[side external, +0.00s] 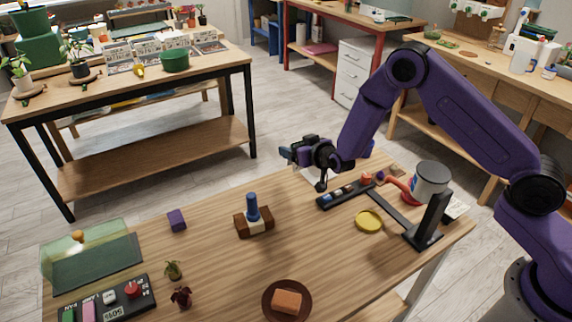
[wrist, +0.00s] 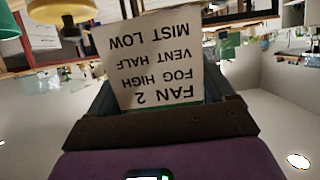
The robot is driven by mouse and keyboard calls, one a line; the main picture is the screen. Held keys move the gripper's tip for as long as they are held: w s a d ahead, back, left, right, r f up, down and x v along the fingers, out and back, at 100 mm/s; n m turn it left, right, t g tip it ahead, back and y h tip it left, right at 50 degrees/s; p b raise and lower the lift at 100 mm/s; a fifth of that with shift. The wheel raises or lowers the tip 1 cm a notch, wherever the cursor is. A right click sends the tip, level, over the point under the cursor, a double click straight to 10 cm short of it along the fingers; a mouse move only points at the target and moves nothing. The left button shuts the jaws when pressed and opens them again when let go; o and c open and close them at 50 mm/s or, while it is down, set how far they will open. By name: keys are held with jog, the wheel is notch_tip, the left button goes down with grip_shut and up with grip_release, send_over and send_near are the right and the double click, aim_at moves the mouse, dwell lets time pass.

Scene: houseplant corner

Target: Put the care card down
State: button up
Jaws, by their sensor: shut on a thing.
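The care card (wrist: 150,62) is a white card with dark print reading "FAN 2, FOG HIGH, VENT HALF, MIST LOW", upside down in the wrist view. It has a green strip along the edge by the jaws. My gripper (side external: 292,154) is shut on the card, and its dark jaws show at the card's base in the wrist view (wrist: 160,106). In the side view the gripper is raised above the back edge of the wooden table (side external: 330,245), pointing left. The card is hard to make out there.

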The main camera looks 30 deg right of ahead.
jog(key=w+f, duration=0.1)
jog(key=f, duration=0.1)
jog(key=w+f, duration=0.2)
jog(key=w+a+f, duration=0.1)
jog(key=w+f, duration=0.1)
jog(key=shift+w+f, duration=0.15)
jog(key=shift+f, duration=1.45)
jog(key=shift+f, duration=0.15)
jog(key=o, duration=0.9)
jog(key=shift+c, duration=0.2)
jog(key=shift+s+r, duration=0.2)
jog(key=v, duration=1.1)
jog(key=shift+s+r, duration=0.2)
jog(key=shift+s, duration=0.15)
